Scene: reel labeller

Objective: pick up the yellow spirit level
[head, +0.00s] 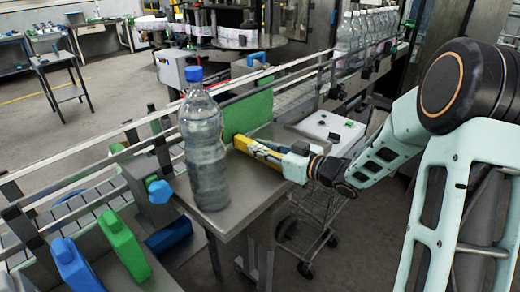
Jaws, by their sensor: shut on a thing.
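The yellow spirit level (258,151) is at the right part of the metal table, beside a green block and to the right of a large clear bottle. It points toward the bottle, and its near end meets my gripper (287,163). My gripper is shut on the level, coming in from the right. The fingertips are small and partly hidden, and I cannot tell whether the level touches the table.
The clear bottle (204,145) with a blue cap stands upright on the metal table (240,205), close left of the level. The green block (246,114) stands behind it. A conveyor rail runs behind, with several bottles (362,32) at the far right. A wire cart (318,205) stands below right.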

